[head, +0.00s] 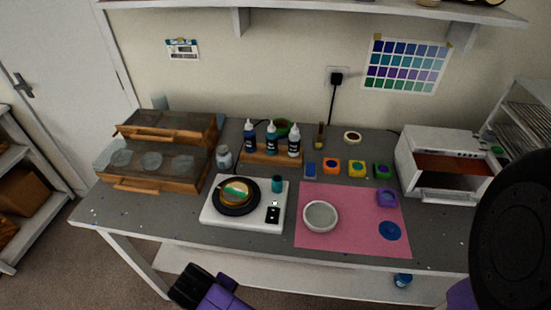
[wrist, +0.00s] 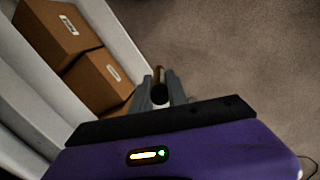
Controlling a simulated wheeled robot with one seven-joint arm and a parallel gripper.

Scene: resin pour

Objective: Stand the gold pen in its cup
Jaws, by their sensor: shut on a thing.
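My gripper (wrist: 160,88) shows in the wrist view with its grey fingers closed on a slim dark thing seen end-on, with a brownish edge. It looks like the gold pen (wrist: 159,96), but its length and colour are mostly hidden. In the head view, a black and purple part of my arm shows at the bottom, in front of the table; the held thing cannot be made out there. A small teal cup (head: 277,184) stands on the white turntable unit. A slim dark-gold upright thing (head: 320,136) stands at the back of the table. I cannot tell which is the pen's cup.
The grey table holds a pink mat (head: 340,246) with a white bowl (head: 320,216), a white turntable unit (head: 221,216), several bottles, wooden cases (head: 140,185) and a white oven (head: 437,180). In the wrist view, cardboard boxes (wrist: 58,32) sit on a shelf beside bare floor.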

